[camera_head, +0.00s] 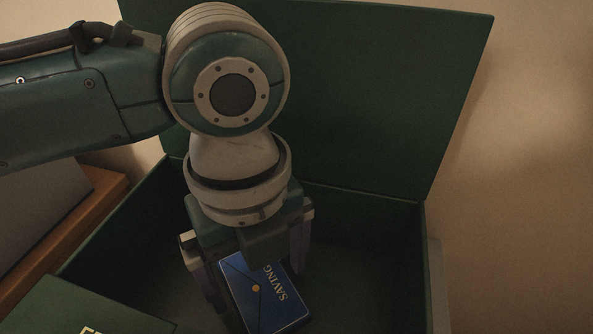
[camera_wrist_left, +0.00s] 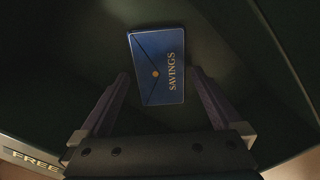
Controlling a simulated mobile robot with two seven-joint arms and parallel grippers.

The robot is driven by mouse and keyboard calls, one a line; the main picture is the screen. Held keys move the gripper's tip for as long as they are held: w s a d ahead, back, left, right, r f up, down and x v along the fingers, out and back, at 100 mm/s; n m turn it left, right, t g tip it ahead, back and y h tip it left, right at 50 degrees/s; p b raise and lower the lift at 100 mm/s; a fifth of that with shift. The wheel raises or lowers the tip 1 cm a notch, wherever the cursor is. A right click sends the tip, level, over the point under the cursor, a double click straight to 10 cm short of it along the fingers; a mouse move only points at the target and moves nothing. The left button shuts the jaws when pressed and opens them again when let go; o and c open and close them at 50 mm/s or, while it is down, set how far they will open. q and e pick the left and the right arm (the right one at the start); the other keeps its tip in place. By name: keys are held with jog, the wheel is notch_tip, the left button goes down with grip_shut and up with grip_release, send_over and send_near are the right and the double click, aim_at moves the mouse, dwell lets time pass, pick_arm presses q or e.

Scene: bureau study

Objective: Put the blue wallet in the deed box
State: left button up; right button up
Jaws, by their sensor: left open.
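The deed box is a large dark green box (camera_head: 428,260) with its lid (camera_head: 400,90) raised at the back. The blue wallet (camera_head: 262,300) lies inside it, flat, with a gold button and the word SAVINGS on its face. The wallet also shows in the left wrist view (camera_wrist_left: 150,90), beyond and between the fingertips. My left gripper (camera_head: 252,282) points down into the box, above the wallet, with its fingers apart and not closed on it. The size of the gap between fingertips and wallet is hard to tell. My right gripper is in neither view.
A green surface with pale lettering (camera_head: 85,312) stands at the front left, partly cut off. A wooden edge (camera_head: 75,225) with a grey panel lies left of the box. A plain wall (camera_head: 530,180) is on the right. The box floor right of the wallet looks clear.

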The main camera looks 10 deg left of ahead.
aim_at(260, 286)
pick_arm(q)
notch_tip(260, 286, up, 11)
jog(key=p, duration=0.3)
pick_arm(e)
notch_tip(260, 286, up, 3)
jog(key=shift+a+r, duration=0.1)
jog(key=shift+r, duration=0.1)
